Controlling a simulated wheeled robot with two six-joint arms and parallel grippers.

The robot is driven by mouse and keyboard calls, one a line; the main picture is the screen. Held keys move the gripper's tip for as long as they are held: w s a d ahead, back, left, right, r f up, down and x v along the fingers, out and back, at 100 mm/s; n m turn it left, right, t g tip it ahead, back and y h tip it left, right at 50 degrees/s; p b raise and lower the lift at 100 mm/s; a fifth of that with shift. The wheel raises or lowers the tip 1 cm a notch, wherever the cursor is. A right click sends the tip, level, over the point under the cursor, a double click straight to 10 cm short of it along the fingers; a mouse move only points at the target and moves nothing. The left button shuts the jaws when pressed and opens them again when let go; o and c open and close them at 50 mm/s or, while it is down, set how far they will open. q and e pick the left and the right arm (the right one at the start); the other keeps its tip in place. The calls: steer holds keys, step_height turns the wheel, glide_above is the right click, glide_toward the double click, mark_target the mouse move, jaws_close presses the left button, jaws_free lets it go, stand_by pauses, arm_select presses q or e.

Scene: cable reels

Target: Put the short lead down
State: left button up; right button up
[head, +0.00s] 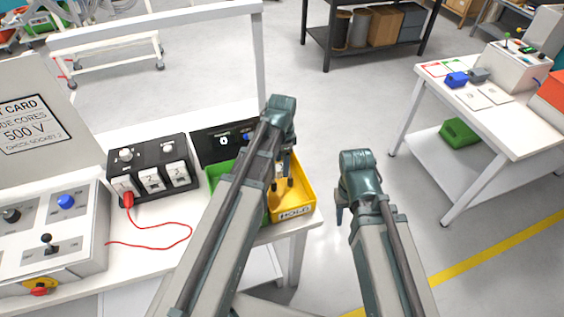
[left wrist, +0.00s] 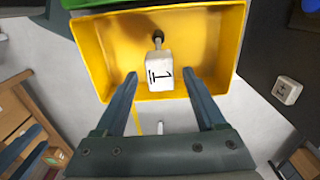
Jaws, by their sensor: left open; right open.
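A red lead (head: 165,224) lies in a loop on the white bench, with its red plug (head: 127,199) at the front of a black socket box (head: 153,167). My left gripper (head: 283,183) is over the yellow bin (head: 305,200), its label reading HOLD. In the left wrist view its open fingers (left wrist: 161,78) stand apart on either side of a white block marked 1 (left wrist: 160,72) with a dark round end, in the yellow bin (left wrist: 222,45). I cannot tell whether the fingers touch it. My right gripper (head: 343,208) is open and empty over the floor, right of the bench.
A green bin (head: 220,178) stands left of the yellow one, partly hidden by my left arm. A black panel (head: 212,144) is behind them. A grey control box (head: 50,240) fills the bench's left. A white side table (head: 480,110) stands at right, with clear floor between.

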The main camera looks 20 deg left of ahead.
arm_select(q)
step_height(320, 180, up, 12)
steer(key=r+p, duration=0.1)
steer(key=p, duration=1.1)
steer(key=s+d+n+y, duration=0.1)
steer(key=s+d+n, duration=0.6)
steer(key=s+d, duration=0.3)
steer(key=s, duration=0.4)
steer(key=shift+s+d+f+n, duration=0.2)
steer(key=shift+d+f+n, duration=0.05)
steer(key=shift+n, duration=0.05)
step_height(320, 180, down, 13)
steer(key=b, duration=1.3)
